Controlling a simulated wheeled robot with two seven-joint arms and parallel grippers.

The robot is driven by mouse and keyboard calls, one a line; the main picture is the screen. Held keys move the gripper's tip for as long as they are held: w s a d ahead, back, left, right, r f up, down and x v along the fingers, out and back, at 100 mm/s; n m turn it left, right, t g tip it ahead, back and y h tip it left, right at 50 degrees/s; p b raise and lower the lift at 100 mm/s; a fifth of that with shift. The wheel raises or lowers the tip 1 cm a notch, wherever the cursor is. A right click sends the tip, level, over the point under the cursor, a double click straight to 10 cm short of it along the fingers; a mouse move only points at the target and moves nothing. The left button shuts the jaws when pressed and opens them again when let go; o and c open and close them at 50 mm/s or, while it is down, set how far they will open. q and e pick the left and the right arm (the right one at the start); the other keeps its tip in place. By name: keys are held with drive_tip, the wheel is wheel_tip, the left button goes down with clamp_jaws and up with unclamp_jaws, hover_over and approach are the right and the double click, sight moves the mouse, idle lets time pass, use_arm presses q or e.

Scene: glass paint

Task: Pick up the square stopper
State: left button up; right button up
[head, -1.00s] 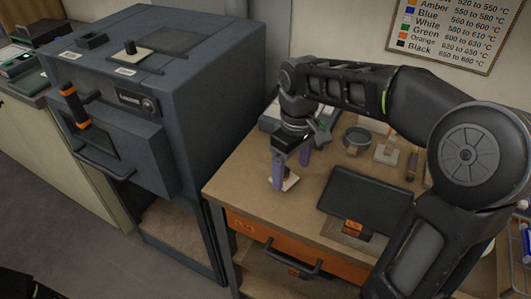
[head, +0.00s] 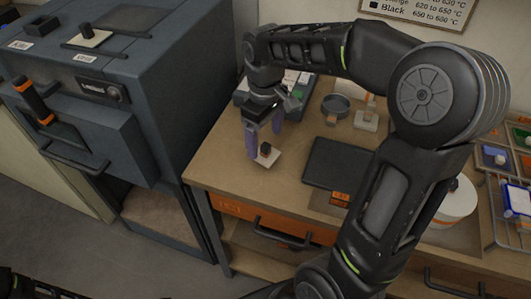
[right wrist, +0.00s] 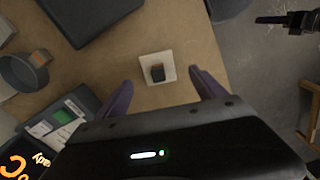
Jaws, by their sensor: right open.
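The square stopper, a pale square plate (head: 270,161) with a small dark block on top, lies flat near the left front of the wooden table. In the right wrist view the plate (right wrist: 147,64) and its dark block (right wrist: 157,72) show centrally, ahead of my fingers. My right gripper (head: 265,144) is open and points down close above the stopper. Its two purple fingers (right wrist: 160,82) stand apart on either side, with nothing between them touching. A dark jointed part, seemingly my left gripper (right wrist: 292,20), shows at the wrist view's top right; its jaws are unclear.
A similar plate with a knob (head: 90,36) lies on the grey kiln (head: 150,50) at left. On the table (head: 225,170) are a dark flat slab (head: 335,163), a round grey dish (head: 336,104) and a device (right wrist: 62,122). Trays of coloured pieces stand at right.

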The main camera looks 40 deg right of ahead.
sight(266, 145)
wheel_tip(266, 145, down, 4)
drive_tip(key=shift+d+f+p, duration=0.1)
drive_tip(key=shift+d+p, duration=0.05)
drive_tip(key=shift+p, duration=0.45)
drive_tip(key=shift+f, duration=0.5)
drive_tip(key=shift+c, duration=0.2)
drive_tip(key=c, duration=1.5)
drive_tip(key=shift+o, duration=0.2)
drive_tip(key=shift+r, duration=0.1)
wheel_tip(266, 145, up, 10)
drive_tip(key=shift+f+b, duration=0.1)
drive_tip(key=shift+b, duration=0.45)
